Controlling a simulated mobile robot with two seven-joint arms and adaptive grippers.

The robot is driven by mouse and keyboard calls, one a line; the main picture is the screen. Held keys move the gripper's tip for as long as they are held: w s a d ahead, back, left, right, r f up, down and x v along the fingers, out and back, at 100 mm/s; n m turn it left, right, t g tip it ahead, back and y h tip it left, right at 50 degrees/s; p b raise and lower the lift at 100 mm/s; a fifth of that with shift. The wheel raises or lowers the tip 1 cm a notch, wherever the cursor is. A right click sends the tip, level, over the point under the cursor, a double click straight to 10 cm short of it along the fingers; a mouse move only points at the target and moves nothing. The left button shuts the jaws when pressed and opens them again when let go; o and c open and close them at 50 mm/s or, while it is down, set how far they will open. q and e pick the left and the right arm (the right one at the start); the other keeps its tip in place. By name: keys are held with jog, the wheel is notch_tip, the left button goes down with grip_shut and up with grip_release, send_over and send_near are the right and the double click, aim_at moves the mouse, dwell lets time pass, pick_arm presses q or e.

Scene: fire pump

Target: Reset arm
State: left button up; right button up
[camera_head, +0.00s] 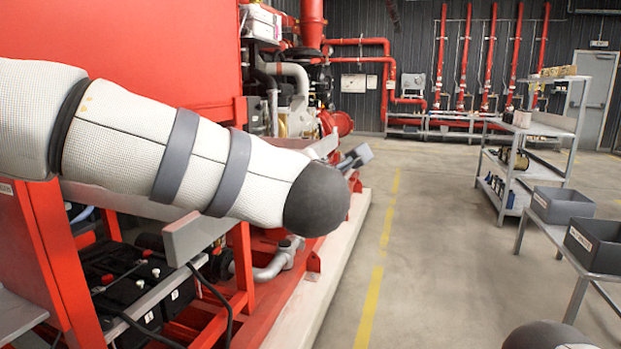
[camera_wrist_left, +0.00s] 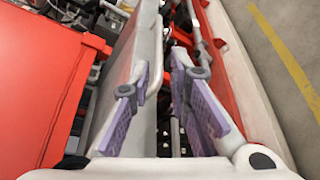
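My left arm (camera_head: 165,150) reaches in from the left in the head view, in a pale sleeve with grey bands, and passes in front of the red pump unit (camera_head: 150,45). Its dark rounded joint (camera_head: 317,200) hides much of what lies beyond. In the left wrist view my left gripper (camera_wrist_left: 163,108) has its two purple-padded fingers apart, with no object held between them. Below them are the red frame and machine parts. A pale grey beam (camera_wrist_left: 140,45) runs close to the left finger; I cannot tell if they touch. My right gripper is not in view.
A grey shelf cart (camera_head: 525,140) stands at the right, with two dark bins (camera_head: 562,204) (camera_head: 597,243) on a table nearer me. Batteries (camera_head: 120,280) sit low in the red frame. The floor aisle with a yellow line (camera_head: 380,260) is clear.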

pick_arm(q)
jog(key=shift+s, duration=0.1)
